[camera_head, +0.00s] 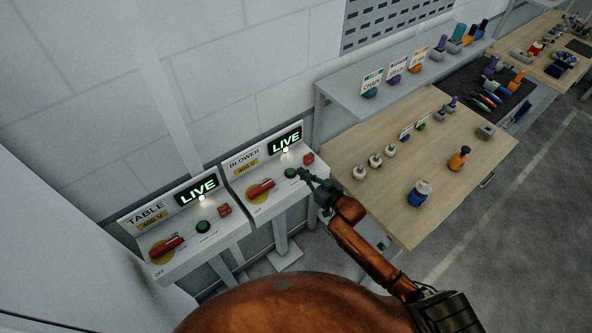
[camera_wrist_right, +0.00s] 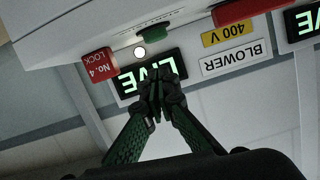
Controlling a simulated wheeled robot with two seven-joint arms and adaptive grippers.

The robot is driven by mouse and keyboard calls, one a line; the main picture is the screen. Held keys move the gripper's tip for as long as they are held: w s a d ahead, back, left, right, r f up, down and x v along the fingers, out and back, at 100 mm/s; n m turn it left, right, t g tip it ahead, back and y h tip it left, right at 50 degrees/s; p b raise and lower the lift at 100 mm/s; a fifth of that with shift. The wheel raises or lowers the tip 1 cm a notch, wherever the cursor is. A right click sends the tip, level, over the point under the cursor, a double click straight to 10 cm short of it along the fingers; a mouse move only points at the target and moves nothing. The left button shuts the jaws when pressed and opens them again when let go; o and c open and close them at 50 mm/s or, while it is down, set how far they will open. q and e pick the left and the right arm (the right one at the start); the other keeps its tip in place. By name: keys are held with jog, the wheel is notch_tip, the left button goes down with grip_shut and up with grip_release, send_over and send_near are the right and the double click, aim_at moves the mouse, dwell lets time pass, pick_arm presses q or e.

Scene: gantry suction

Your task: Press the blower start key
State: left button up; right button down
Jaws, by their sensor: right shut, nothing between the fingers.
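The blower panel (camera_head: 275,209) is the right one of two sloped panels by the wall. It has a lit LIVE sign (camera_head: 285,138), a red lever (camera_head: 260,188) on a yellow disc, a red lock block (camera_head: 308,158) and a green key (camera_head: 290,173). The same green key (camera_wrist_right: 153,33) shows at the top of the right wrist view, which sees the panel upside down. My right gripper (camera_head: 303,175) is shut and empty, its tips just right of the green key. In the wrist view its tips (camera_wrist_right: 157,84) overlap the LIVE sign; I cannot tell any contact. My left gripper is not in view.
The table panel (camera_head: 185,240) stands left, with its own red lever, green key (camera_head: 203,227) and lit LIVE sign. A wooden bench (camera_head: 450,190) with knobs and bottles stands right, a grey shelf (camera_head: 400,85) behind it. The wall rises behind the panels.

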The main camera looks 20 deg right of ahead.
jog(key=v, duration=0.6)
jog(key=shift+w+r+b, duration=0.15)
jog(key=shift+r+b, duration=0.15)
jog(key=shift+b, duration=0.1)
jog(key=shift+f, duration=0.15)
dwell(0.6)
